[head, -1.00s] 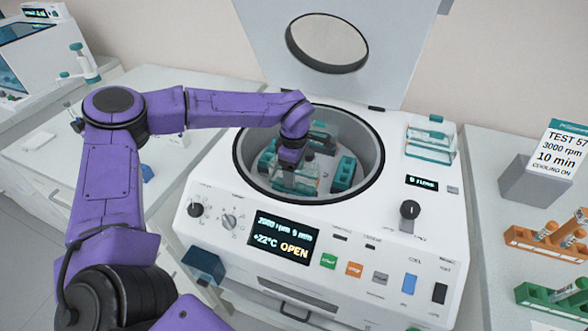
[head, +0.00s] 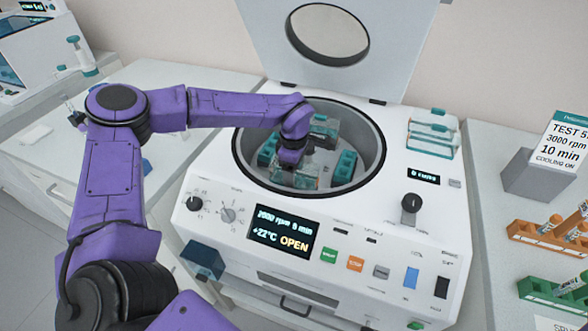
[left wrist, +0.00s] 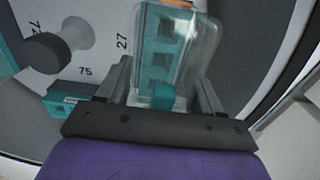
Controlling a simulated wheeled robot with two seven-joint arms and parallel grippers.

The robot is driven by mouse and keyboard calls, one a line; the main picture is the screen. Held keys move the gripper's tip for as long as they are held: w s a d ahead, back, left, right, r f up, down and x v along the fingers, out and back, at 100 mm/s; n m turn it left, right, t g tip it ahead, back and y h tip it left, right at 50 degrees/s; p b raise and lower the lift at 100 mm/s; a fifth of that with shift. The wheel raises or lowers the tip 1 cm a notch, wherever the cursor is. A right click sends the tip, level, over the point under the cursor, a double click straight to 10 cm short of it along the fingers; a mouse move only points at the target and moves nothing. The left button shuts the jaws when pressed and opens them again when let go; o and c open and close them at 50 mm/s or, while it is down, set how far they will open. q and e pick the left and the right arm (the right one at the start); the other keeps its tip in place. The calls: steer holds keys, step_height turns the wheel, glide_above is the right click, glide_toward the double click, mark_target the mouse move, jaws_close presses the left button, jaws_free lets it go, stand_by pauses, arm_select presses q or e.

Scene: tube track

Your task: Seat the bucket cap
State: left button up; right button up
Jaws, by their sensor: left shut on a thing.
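My left gripper (head: 291,162) reaches down into the open centrifuge bowl (head: 372,150). It is shut on a clear bucket cap (head: 304,180) with a teal grip. In the left wrist view the cap (left wrist: 196,50) is between the two fingers (left wrist: 163,97), over a teal bucket (left wrist: 160,65) with square holes. I cannot tell whether the cap's rim is fully down on the bucket. Teal buckets also stand at the bowl's left (head: 267,151) and right (head: 344,169). Another bucket with a clear cover (head: 324,127) is at the back. My right gripper is not in view.
The centrifuge lid (head: 385,50) stands open behind the bowl. Clear caps with teal grips (head: 432,140) lie on the centrifuge's top right. The display (head: 282,232) reads OPEN. Orange (head: 535,238) and green (head: 545,293) tube racks stand at the right.

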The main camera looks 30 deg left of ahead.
arm_select(q)
steer(key=shift+f, duration=0.45)
steer(key=shift+f, duration=0.1)
steer(key=shift+f, duration=0.4)
steer(key=o, duration=1.2)
step_height(320, 180, up, 11)
steer(key=shift+f+b, duration=0.2)
steer(key=shift+b, duration=0.6)
